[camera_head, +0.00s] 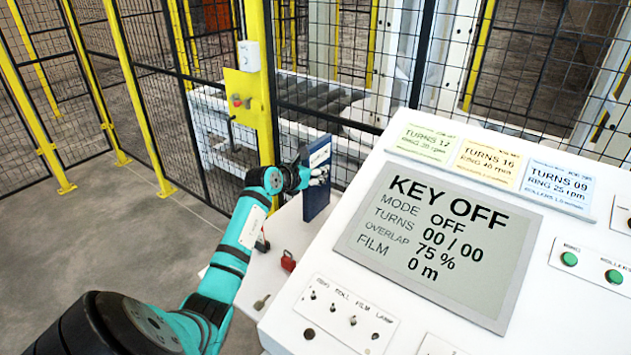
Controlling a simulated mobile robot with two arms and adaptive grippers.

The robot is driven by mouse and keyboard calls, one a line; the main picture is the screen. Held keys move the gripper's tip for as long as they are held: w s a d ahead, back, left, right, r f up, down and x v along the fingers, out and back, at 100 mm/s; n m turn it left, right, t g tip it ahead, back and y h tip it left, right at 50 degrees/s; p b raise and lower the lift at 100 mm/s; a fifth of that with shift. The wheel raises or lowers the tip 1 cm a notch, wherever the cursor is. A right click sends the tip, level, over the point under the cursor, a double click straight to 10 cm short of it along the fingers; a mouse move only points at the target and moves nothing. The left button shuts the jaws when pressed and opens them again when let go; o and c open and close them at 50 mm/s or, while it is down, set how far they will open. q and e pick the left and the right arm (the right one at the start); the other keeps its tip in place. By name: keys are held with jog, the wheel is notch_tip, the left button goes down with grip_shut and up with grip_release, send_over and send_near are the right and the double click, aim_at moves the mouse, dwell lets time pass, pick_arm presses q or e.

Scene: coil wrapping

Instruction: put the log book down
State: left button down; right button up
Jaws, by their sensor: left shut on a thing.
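The log book (317,198) is a blue, upright book with a white label near its top. My left gripper (318,176) is shut on it, at its upper part. The book stands on end over a white side shelf (284,238) beside the control console. I cannot tell whether its lower edge touches the shelf. My right gripper is not in view.
The white console (330,262) with a screen reading KEY OFF (440,235) fills the right. A red padlock (288,261) and a key-like metal item (261,302) lie on the shelf. A yellow post (262,100) and mesh fence stand behind.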

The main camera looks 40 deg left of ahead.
pick_arm(q)
notch_tip(320, 180, down, 4)
jog(key=shift+w+r, duration=0.1)
jog(key=shift+r, duration=0.05)
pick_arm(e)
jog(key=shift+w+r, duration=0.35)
pick_arm(q)
jog(key=shift+f, duration=0.2)
jog(key=c, duration=1.2)
grip_release()
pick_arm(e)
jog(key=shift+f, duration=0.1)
